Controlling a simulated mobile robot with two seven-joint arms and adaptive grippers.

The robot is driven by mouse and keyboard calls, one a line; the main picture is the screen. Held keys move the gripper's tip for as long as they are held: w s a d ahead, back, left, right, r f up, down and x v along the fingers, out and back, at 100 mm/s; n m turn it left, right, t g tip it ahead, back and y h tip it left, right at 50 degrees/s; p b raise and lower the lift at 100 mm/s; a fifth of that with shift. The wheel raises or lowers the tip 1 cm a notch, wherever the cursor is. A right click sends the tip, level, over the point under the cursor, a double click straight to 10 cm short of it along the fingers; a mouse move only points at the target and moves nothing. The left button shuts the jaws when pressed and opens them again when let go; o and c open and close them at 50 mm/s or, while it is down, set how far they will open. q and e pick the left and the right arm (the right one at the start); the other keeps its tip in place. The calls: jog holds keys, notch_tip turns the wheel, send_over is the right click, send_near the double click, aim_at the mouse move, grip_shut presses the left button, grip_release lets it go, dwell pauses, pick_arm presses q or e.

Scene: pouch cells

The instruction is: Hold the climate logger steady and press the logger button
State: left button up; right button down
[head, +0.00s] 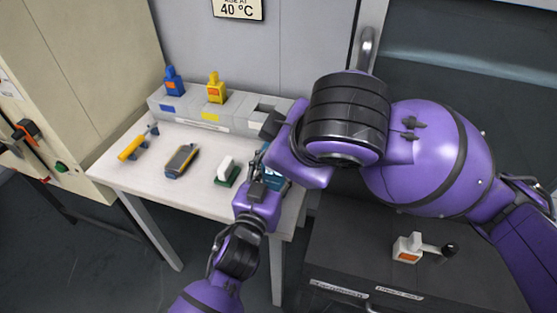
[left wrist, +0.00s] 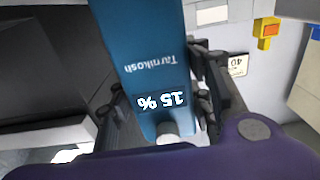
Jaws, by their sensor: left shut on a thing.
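The climate logger is a teal block, mostly hidden in the head view (head: 274,180) at the table's right end. In the left wrist view the logger (left wrist: 150,62) shows a lit "15 %" reading, upside down, and a pale round button (left wrist: 167,129) at its near end. My left gripper (head: 262,180) is shut on it, with a dark finger on each side in the left wrist view. My right arm comes in from the right and its purple wrist hangs over the logger. My right gripper (head: 272,126) is mostly hidden behind that wrist, so its jaws cannot be made out.
On the white table (head: 118,172) lie a yellow-handled tool (head: 131,148), a dark handheld device (head: 181,160) and a white-and-green brush-like block (head: 227,171). A grey rack (head: 190,113) at the back holds a blue item (head: 174,82) and a yellow one (head: 215,88). A dark cabinet stands right.

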pick_arm(q)
jog(key=o, duration=1.3)
jog(key=shift+o, duration=0.2)
jog(key=v, duration=1.2)
jog(key=shift+s, duration=0.1)
